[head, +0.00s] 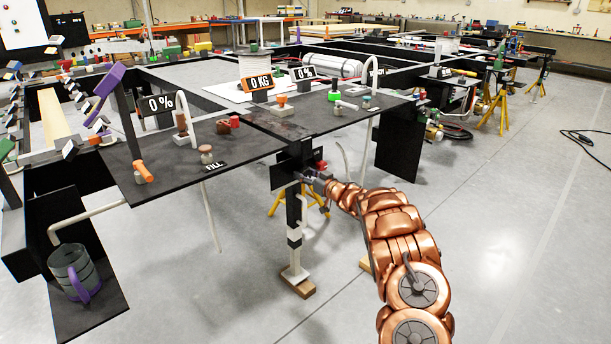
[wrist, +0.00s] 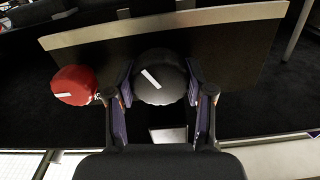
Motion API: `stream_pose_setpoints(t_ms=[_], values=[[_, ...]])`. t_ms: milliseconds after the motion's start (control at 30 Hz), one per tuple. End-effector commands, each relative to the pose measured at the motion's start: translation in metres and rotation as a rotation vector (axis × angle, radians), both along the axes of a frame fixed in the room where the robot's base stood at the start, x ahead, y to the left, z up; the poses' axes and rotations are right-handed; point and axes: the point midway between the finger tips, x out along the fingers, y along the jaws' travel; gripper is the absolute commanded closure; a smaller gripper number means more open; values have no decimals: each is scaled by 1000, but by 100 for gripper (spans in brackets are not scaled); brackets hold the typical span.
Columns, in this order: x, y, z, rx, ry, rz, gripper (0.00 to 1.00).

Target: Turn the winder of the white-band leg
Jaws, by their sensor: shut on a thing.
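The white-band leg (head: 294,233) stands under the near corner of the chassis, its foot on a wooden block (head: 297,288). Its white band shows partway down the dark post. A round black knob with a white line, the winder (wrist: 158,80), sits between my fingers in the wrist view. My gripper (head: 312,180) is at the head of the leg in the head view. In the wrist view my gripper (wrist: 160,88) is shut on the black knob, one finger on each side. The knob's white line is tilted.
A red knob (wrist: 75,85) with a white line sits just left of my left finger. Above it is the pale edge of a plate (wrist: 165,25). The dark chassis deck (head: 200,160) lies left of my arm. Open floor (head: 510,250) is to the right.

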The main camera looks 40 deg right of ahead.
Motion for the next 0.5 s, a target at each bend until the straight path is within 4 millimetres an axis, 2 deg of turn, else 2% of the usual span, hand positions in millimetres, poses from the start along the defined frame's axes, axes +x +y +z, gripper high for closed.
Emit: stream_pose_setpoints(t_ms=[267,500], values=[[1,2,1,-65,1,2,82],[1,2,0,-221,4,2,82]])
